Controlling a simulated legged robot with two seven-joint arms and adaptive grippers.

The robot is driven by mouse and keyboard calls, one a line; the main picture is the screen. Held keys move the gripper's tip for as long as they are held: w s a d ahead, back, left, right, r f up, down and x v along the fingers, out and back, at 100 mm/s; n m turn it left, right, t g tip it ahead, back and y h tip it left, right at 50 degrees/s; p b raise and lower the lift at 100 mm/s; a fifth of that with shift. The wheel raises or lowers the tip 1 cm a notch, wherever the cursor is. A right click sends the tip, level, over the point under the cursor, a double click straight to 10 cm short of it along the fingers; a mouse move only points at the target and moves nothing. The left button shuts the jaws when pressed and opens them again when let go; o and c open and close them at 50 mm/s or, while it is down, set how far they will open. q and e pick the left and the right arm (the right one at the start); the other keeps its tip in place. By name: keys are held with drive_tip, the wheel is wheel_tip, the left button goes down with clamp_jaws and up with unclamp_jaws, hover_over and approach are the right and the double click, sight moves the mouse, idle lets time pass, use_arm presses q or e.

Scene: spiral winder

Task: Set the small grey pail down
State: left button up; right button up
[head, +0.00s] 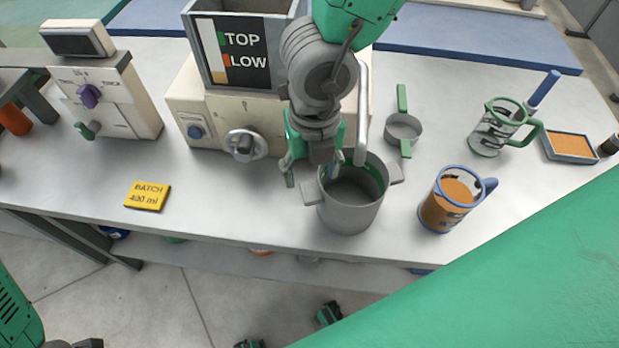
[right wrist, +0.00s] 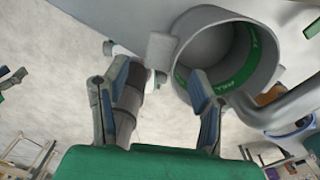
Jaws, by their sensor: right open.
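The small grey pail (head: 350,215) is upright near the bench's front edge and appears to rest on the bench top. It has side lugs, a tall pale handle and a green band inside, seen also in the right wrist view (right wrist: 183,65). I cannot tell whether either finger touches the pail.
A cream machine with a grey TOP/LOW hopper (head: 195,45) stands behind. A blue-rimmed mug (head: 440,210) of orange material is close right of the pail. A green-handled sieve (head: 403,130) and green-rimmed jug (head: 490,130) stand farther back. A yellow BATCH card (head: 147,196) lies left; bench around it is clear.

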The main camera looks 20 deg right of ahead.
use_arm(q)
drive_tip(key=shift+d+r+p, duration=0.3)
drive_tip(key=shift+r+p, duration=0.2)
drive_tip(key=shift+r, duration=0.3)
use_arm(e)
wheel_tip(320, 180, up, 6)
drive_tip(key=shift+d, duration=0.4)
use_arm(q)
drive_tip(key=shift+a, duration=0.2)
use_arm(e)
drive_tip(key=shift+a, duration=0.25)
drive_tip(key=shift+d, duration=0.1)
